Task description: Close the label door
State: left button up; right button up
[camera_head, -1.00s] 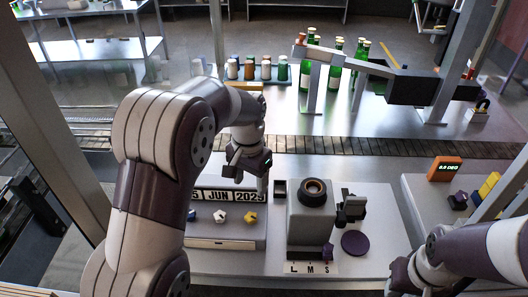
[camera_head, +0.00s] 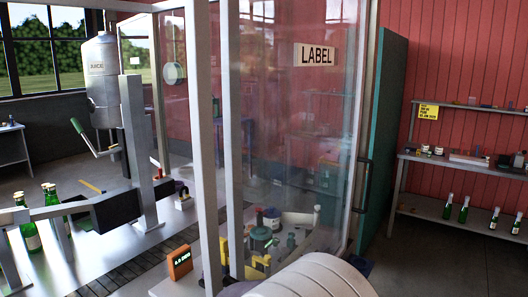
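The label door is a clear glass panel (camera_head: 300,120) in a pale metal frame. It carries a white sign reading LABEL (camera_head: 316,55) near its upper right. A dark vertical handle (camera_head: 363,186) is at its right edge. I cannot tell whether the door is fully shut or ajar. A pale rounded link of my arm fills the bottom centre, in front of the lower part of the panel. Neither gripper can be made out in this view.
Pale upright posts (camera_head: 232,130) stand left of the glass. Behind it are jars and tools on a bench. A teal panel (camera_head: 384,140) stands right of the handle. Shelves with green bottles (camera_head: 463,208) line the red wall. An orange display box (camera_head: 179,262) sits lower left.

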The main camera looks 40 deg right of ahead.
aim_at(197, 15)
jog(key=z, duration=1.8)
